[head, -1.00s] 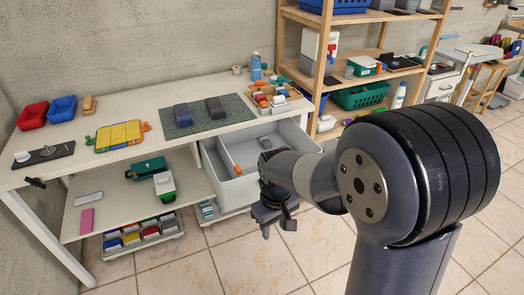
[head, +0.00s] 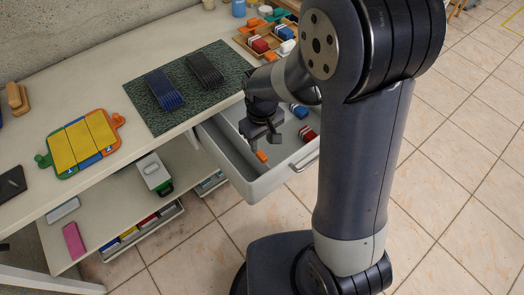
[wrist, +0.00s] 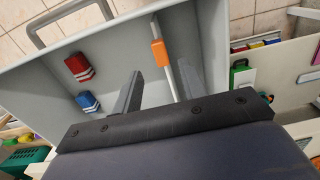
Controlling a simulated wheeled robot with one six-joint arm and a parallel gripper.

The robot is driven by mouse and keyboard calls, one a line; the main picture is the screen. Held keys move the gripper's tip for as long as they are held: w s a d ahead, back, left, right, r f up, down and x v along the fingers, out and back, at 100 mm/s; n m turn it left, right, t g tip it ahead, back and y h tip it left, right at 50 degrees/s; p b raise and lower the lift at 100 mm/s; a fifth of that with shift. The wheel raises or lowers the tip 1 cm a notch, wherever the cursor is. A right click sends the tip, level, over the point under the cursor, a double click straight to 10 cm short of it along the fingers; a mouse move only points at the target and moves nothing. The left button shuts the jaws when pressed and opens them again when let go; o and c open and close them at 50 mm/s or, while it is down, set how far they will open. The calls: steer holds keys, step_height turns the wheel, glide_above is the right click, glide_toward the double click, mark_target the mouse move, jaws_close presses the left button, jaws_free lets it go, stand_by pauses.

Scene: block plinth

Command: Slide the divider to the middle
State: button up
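The drawer (head: 262,187) stands pulled out under the worktop. Its thin pale divider (wrist: 172,82) carries an orange tab (wrist: 160,53), which also shows in the head view (head: 261,156). The divider stands off-centre, nearer the drawer's left side in the head view and nearer the right wall in the wrist view. My gripper (wrist: 158,88) is open and empty above the drawer, pointing down. In the wrist view the divider runs between its two fingers, closer to the right one. I cannot tell whether the fingers reach down to it.
A red-and-white block (wrist: 80,67) and a blue-and-white block (wrist: 88,102) lie in the wider compartment. A handle (head: 304,161) is on the drawer's front. A green speckled mat (head: 190,88) with two dark ridged blocks lies on the worktop above.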

mark_target(262, 154)
steer(key=shift+f, duration=3.1)
steer(key=shift+c, duration=0.4)
jaws_close()
